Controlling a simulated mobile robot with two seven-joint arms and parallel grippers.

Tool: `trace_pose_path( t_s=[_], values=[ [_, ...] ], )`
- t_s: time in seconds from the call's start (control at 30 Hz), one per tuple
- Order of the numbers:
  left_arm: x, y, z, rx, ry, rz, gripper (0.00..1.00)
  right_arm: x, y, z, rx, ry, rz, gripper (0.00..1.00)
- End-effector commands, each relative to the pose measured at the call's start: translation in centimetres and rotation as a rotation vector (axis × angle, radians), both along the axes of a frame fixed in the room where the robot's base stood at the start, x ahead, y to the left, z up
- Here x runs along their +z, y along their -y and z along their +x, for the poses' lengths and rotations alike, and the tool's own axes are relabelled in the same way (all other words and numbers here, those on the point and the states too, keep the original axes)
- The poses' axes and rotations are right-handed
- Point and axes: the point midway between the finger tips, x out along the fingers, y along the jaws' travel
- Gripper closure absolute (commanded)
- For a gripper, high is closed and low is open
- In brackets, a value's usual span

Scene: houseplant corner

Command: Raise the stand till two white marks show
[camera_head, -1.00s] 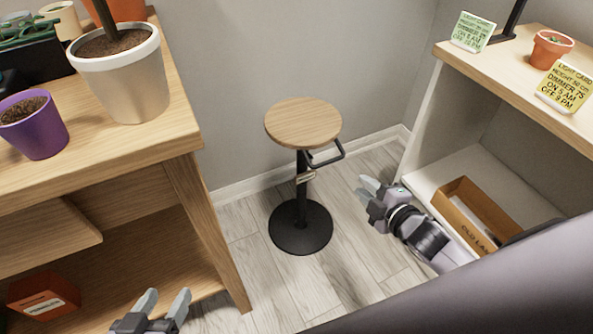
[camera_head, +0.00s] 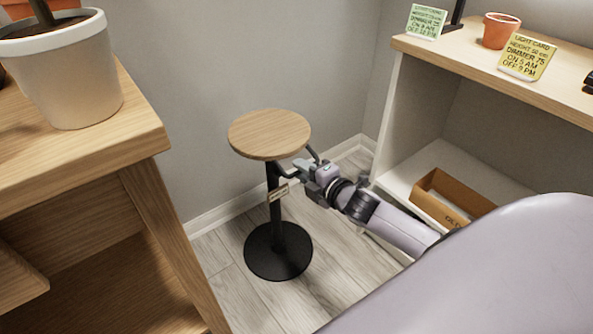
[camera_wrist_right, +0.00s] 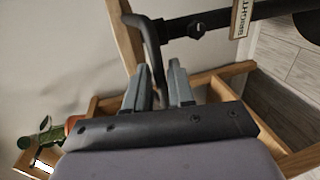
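The stand has a round wooden top (camera_head: 269,133), a black post (camera_head: 273,176) and a round black base (camera_head: 278,251) on the floor. A pale label (camera_head: 278,193) sits on the post; I make out no white marks on it. A dark bent lever (camera_wrist_right: 153,45) hangs beside the post under the top. My right gripper (camera_head: 298,170) is at the lever, just below the top's right edge. My left gripper is out of view.
A wooden bench (camera_head: 145,135) with a white plant pot (camera_head: 70,80) stands at left. A shelf (camera_head: 480,70) at right bears cards and a terracotta pot (camera_head: 500,30), with an open box (camera_head: 437,200) lower down. Wall is close behind the stand.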

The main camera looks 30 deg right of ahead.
Motion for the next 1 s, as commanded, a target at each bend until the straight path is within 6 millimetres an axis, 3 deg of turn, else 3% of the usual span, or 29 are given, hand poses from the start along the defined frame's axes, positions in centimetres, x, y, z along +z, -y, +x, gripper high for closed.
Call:
trace_pose_path(
  t_s=[0.23, 0.63, 0.7, 1.0],
  values=[
    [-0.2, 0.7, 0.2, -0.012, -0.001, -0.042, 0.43, -0.5, -0.2, 2.1, 0.001, 0.001, 0.001, 0.77],
    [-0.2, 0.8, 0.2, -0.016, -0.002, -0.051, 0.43, -0.5, -0.3, 2.5, 0.001, 0.0, 0.001, 0.77],
    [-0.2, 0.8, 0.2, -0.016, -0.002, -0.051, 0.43, -0.5, -0.3, 2.5, 0.001, 0.0, 0.001, 1.0],
    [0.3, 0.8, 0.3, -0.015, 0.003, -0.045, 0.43, 0.0, -0.3, 3.0, 0.002, 0.001, 0.001, 1.0]
  ],
)
